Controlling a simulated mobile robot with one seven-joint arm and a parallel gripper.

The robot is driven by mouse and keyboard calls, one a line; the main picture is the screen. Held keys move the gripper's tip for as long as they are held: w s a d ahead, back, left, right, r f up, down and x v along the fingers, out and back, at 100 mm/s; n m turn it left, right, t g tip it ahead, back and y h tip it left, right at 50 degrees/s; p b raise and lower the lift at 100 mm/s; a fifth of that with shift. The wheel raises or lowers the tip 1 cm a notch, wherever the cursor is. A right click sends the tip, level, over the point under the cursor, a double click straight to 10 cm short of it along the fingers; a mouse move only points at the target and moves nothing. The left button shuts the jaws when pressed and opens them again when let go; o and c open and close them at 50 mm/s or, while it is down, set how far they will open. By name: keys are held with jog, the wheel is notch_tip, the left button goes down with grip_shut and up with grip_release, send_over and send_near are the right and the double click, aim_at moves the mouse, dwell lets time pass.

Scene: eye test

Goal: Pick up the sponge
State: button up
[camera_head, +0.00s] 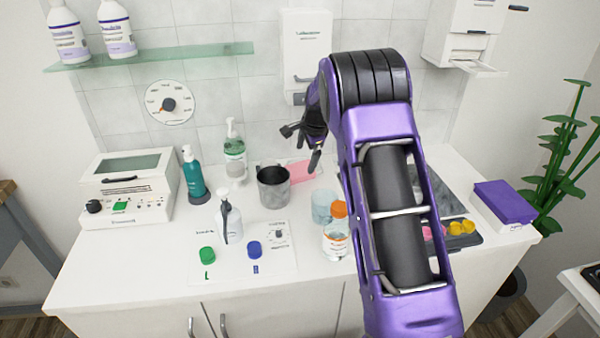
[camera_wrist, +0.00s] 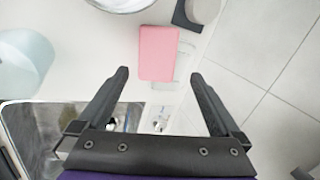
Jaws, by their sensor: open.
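The pink sponge (camera_head: 300,171) lies on the white counter behind and right of the grey cup, near the tiled wall. In the wrist view the whole flat sponge (camera_wrist: 158,50) shows, upper middle, with a clear object partly beside and below it. My gripper (camera_head: 302,146) hangs above the sponge at the back of the counter. Its two black fingers (camera_wrist: 159,73) are open and apart, with nothing between them. The sponge appears ahead of the fingertips in the wrist view, and not touching them.
A grey cup (camera_head: 273,187) stands just left of the sponge. A clear beaker (camera_head: 324,206) and an orange-capped jar (camera_head: 336,243) stand in front. A soap bottle (camera_head: 235,151) is further left. A metal sink (camera_wrist: 60,118) lies lower left in the wrist view.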

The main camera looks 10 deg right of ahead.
aim_at(302, 168)
jog(key=shift+s+x, duration=0.2)
jog(key=shift+x, duration=2.55)
jog(key=shift+s, duration=0.1)
jog(key=c, duration=1.2)
